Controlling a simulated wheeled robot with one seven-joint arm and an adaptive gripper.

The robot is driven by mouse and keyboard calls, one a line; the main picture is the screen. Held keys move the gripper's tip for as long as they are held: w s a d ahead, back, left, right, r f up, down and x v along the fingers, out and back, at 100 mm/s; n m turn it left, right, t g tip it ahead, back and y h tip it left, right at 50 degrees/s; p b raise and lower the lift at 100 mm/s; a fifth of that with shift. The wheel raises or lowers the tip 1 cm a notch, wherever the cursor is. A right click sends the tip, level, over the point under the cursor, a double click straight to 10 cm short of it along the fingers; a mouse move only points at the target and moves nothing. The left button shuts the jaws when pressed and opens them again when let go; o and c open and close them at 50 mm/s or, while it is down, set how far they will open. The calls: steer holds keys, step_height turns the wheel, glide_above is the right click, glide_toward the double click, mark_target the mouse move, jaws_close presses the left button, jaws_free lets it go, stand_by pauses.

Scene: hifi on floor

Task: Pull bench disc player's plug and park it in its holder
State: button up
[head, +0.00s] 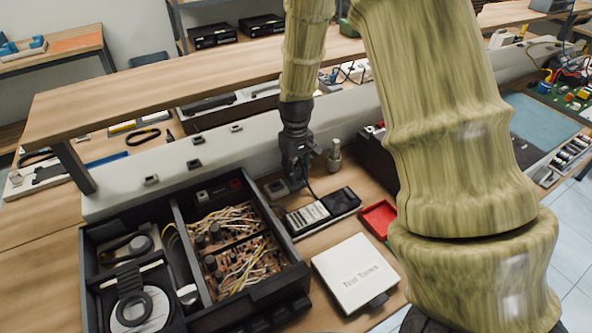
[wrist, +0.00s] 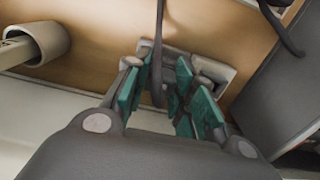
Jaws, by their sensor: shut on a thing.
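The bench disc player (head: 192,262) is open on the bench at lower left in the head view, its boards and disc mechanism bare. My gripper (head: 298,172) is above the bench behind it. In the wrist view my gripper's green-padded fingers (wrist: 172,97) are shut on the plug, which they mostly hide. Its dark cord (wrist: 159,30) runs up between them. A pale socket plate (wrist: 215,70) lies behind the fingers; I cannot tell whether the plug touches it.
A black meter (head: 322,211), a red tray (head: 378,218) and a white booklet (head: 355,273) lie right of the player. A long pale trunking (head: 215,150) with sockets runs behind it, under a wooden shelf (head: 180,85). A dark panel (wrist: 275,85) stands close on the right.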

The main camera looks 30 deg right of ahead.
stand_by(0.3)
steer(key=o, duration=1)
steer(key=shift+o, duration=0.2)
step_height(320, 180, up, 17)
steer(key=p, duration=0.4)
steer(key=shift+p, duration=0.4)
stand_by(0.3)
